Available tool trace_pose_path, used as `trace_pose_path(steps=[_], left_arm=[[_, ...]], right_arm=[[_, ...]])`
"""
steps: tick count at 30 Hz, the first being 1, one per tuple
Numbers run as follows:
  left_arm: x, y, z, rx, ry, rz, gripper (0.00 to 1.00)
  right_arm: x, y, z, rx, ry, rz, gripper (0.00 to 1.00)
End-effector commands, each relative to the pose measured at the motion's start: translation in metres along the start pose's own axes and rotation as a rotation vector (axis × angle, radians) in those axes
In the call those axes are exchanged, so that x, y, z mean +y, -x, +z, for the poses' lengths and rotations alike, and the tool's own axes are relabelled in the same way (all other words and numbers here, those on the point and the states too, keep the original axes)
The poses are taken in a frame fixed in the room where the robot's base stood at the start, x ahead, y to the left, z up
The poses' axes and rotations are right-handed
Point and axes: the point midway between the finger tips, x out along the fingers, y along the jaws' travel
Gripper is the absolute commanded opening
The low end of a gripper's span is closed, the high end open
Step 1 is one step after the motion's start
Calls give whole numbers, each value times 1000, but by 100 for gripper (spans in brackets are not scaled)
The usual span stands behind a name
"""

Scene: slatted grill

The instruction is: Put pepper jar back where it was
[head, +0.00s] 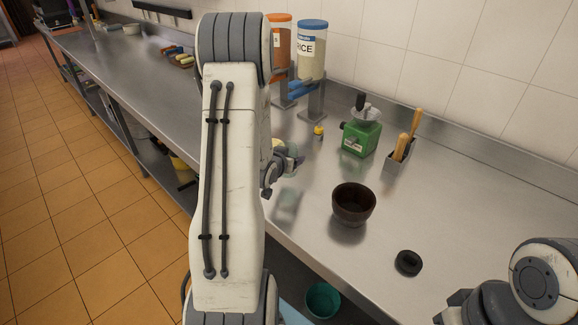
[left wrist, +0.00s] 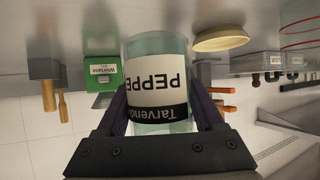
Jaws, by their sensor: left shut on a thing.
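The pepper jar (left wrist: 158,62) is pale green and see-through, with a white label reading "PEPPE" and a dark band. My left gripper (left wrist: 160,118) is shut on it, one finger on each side. The label is upside down in the left wrist view, as is the whole scene, so the jar is about upright. In the head view my left arm hides most of my left gripper (head: 272,175) and the jar, which are over the counter left of the dark bowl. The jar's top end is hidden by the gripper. My right gripper's fingers do not show.
A dark bowl (head: 353,206) and a black lid-like disc (head: 408,262) stand on the steel counter (head: 330,260). Behind are a green grinder (head: 361,138), a holder (head: 398,165) with wooden-handled tools, and the rice dispenser (head: 311,50). A cream dish (left wrist: 220,38) shows beside the jar.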

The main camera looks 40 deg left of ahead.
Motion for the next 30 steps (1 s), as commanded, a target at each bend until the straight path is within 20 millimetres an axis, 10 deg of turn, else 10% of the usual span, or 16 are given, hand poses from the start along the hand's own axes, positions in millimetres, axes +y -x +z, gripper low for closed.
trace_pose_path(steps=[25, 26, 28, 30], left_arm=[[-4, -25, 41, 2, -1, 0, 0], [-4, -24, 40, 1, -1, 0, 77], [-4, -24, 40, 0, -1, 0, 99], [-4, -24, 40, 0, -1, 0, 99]], right_arm=[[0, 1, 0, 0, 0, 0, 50], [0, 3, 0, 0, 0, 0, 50], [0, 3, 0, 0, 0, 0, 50], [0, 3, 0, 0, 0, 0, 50]])
